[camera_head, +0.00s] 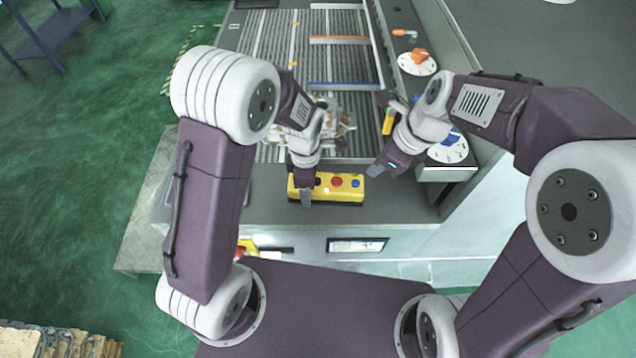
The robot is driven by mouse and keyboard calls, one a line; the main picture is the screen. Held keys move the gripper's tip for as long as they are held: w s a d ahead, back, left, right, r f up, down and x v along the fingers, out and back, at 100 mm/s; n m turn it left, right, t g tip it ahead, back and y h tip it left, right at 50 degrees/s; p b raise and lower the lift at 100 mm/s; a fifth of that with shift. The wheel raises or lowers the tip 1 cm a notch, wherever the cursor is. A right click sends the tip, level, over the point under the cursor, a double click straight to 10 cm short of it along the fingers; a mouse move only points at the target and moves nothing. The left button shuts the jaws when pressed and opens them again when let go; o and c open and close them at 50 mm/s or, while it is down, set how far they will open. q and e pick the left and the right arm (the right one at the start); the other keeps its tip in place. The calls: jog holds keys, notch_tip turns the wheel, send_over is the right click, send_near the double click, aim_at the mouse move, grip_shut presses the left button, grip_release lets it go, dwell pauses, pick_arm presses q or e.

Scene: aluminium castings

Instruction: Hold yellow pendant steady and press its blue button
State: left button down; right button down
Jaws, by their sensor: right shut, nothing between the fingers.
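The yellow pendant (346,195) lies lengthwise across the grey ledge at the front of the machine. Its top carries a red button (337,181) and, to the right of it, the blue button (356,183); a pale button (327,190) is further left. My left gripper (306,192) is at the pendant's left end, with a finger reaching down over its front side. Its other finger is hidden, so its grip is unclear. My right gripper (376,170) is shut and empty, just right of and above the blue button, apart from it.
A slatted bed (345,75) stretches behind, with a clear bag-like heap (335,118) on it near my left gripper. A yellow-handled item (388,122), an orange knob (419,56) and a dial with blue (449,150) are near my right arm. The ledge right of the pendant is clear.

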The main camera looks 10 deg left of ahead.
jog(key=s+f+n+h, duration=0.2)
jog(key=n, duration=0.7)
notch_tip(320, 180, up, 4)
jog(key=m+t+h, duration=0.4)
jog(key=m+t, duration=0.3)
jog(key=m, duration=2.8)
send_over(354, 186)
jog(key=shift+r, duration=0.1)
jog(key=shift+f, duration=4.4)
